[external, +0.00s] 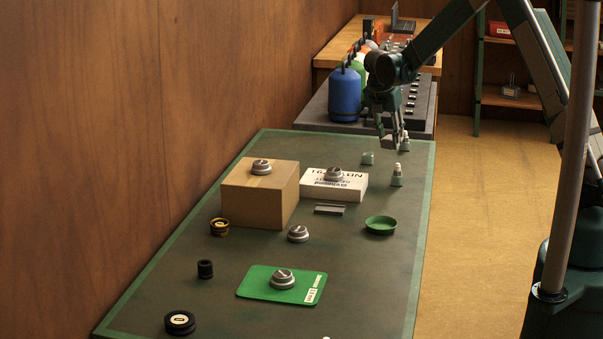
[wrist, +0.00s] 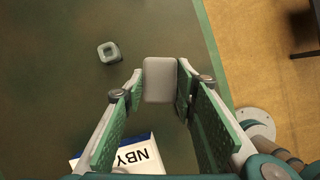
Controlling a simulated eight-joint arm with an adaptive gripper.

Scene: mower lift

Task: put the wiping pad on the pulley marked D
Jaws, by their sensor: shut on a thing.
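My gripper (external: 392,140) is above the far end of the green-edged table. In the wrist view its two green-lined fingers are shut on a light grey rounded block, which looks like the wiping pad (wrist: 160,80). Silver round pulleys sit on the cardboard box (external: 261,166), on the white box (external: 333,174), on the bare table (external: 298,233) and on the green mat (external: 282,278). Their marks are too small to read, so I cannot tell which is D. All of them are apart from my gripper, nearer the camera.
The cardboard box (external: 248,200) and the white box (external: 350,187) stand mid-table. A green dish (external: 381,225), a grey bar (external: 329,209), a small block (external: 368,158) and a pale-topped cone (external: 397,178) stand nearby. Blue bottle (external: 345,95) is behind.

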